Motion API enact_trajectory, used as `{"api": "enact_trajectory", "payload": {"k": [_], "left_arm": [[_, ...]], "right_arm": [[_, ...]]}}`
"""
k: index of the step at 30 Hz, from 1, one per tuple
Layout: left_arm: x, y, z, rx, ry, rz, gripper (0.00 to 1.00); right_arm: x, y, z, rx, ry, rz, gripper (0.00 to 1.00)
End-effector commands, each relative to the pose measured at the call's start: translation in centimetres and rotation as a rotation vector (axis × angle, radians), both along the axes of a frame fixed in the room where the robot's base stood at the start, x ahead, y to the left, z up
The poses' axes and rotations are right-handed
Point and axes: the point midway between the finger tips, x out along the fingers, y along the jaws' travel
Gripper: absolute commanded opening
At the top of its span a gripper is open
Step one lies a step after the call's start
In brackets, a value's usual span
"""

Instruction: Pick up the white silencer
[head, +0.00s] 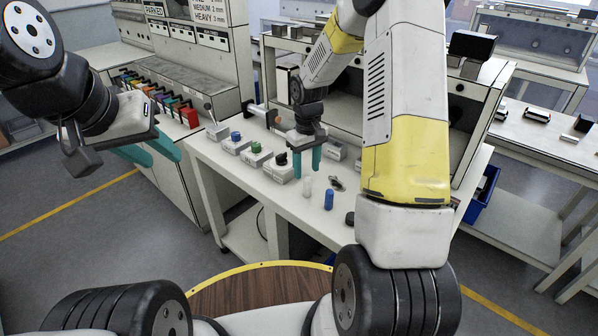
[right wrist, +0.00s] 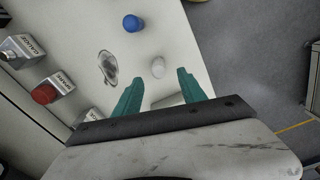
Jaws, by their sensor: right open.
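The white silencer (head: 307,187) is a small pale cylinder on the light workbench, left of a blue cylinder (head: 328,199). In the right wrist view the white silencer (right wrist: 158,68) shows just beyond and between the fingertips, with nothing gripping it. My right gripper (head: 307,174) points down above the silencer, its two teal fingers apart and empty; it also shows in the right wrist view (right wrist: 160,76). My left gripper (head: 163,158) is far left, away from the bench; its teal fingers appear apart, with nothing seen between them.
A metallic fitting (head: 336,183) lies close right of the silencer; the blue cylinder (right wrist: 133,22) stands nearby. Boxes with blue (head: 236,137), green (head: 256,148) and black tops line the bench's left side. A shelf unit (head: 484,90) stands behind.

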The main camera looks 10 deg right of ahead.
Motion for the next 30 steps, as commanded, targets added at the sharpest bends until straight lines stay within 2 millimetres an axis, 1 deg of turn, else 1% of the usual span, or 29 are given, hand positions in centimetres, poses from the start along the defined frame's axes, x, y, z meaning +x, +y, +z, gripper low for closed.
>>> {"api": "enact_trajectory", "payload": {"k": [6,9,12,18,20,21,25,26,30], "left_arm": [[0.0,0.0,0.0,0.0,0.0,0.0,0.36],[0.0,0.0,0.0,0.0,0.0,0.0,0.36],[0.0,0.0,0.0,0.0,0.0,0.0,0.36],[0.0,0.0,0.0,0.0,0.0,0.0,0.36],[0.0,0.0,0.0,0.0,0.0,0.0,0.36],[0.0,0.0,0.0,0.0,0.0,0.0,0.36],[0.0,0.0,0.0,0.0,0.0,0.0,0.36],[0.0,0.0,0.0,0.0,0.0,0.0,0.36],[0.0,0.0,0.0,0.0,0.0,0.0,0.36]], "right_arm": [[-0.2,-0.3,-3.3,0.0,0.003,0.0,0.48],[-0.1,-0.3,-4.4,-0.001,0.002,-0.001,0.48],[-0.1,-0.3,-4.8,0.0,0.0,-0.002,0.48],[-0.1,-0.3,-4.8,0.0,0.0,-0.002,0.48],[-0.1,-0.3,-4.8,0.0,0.0,-0.002,0.37],[-0.1,-0.3,-4.8,0.0,0.0,-0.002,0.29],[-0.1,-0.3,-4.8,0.0,0.0,-0.001,0.03],[-0.1,-0.3,-4.8,0.0,0.0,-0.001,0.0],[-0.1,-0.3,-4.8,0.0,-0.001,-0.001,0.0]]}}
